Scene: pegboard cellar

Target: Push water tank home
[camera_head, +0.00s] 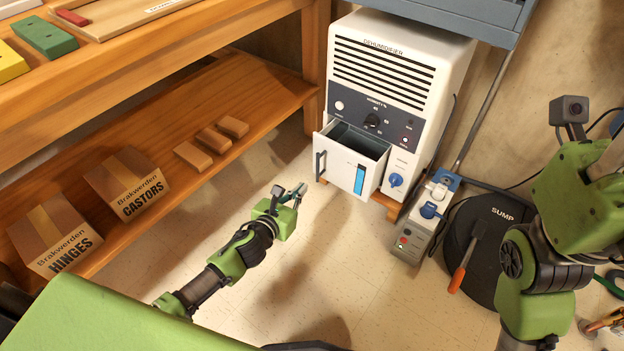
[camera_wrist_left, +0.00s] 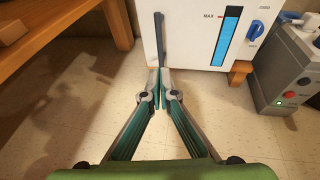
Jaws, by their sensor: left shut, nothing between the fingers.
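The water tank (camera_head: 357,168) is a white open-topped bin with a blue level strip, pulled partway out of the white dehumidifier (camera_head: 391,75). A dark upright handle (camera_head: 320,165) is on its front face at the left. The tank front also shows in the left wrist view (camera_wrist_left: 205,35), with a MAX mark beside the strip. My left gripper (camera_head: 297,191) is in front of the tank, low and to its left. In the left wrist view its fingers (camera_wrist_left: 160,75) meet at the tips, empty, just below the handle; contact cannot be told.
A wooden bench with a lower shelf (camera_head: 262,88) stands left of the dehumidifier. A grey pump box (camera_head: 413,238) and a black sump lid (camera_head: 487,240) with an orange-handled tool (camera_head: 458,278) are to the right. The floor (camera_head: 330,270) in front is clear.

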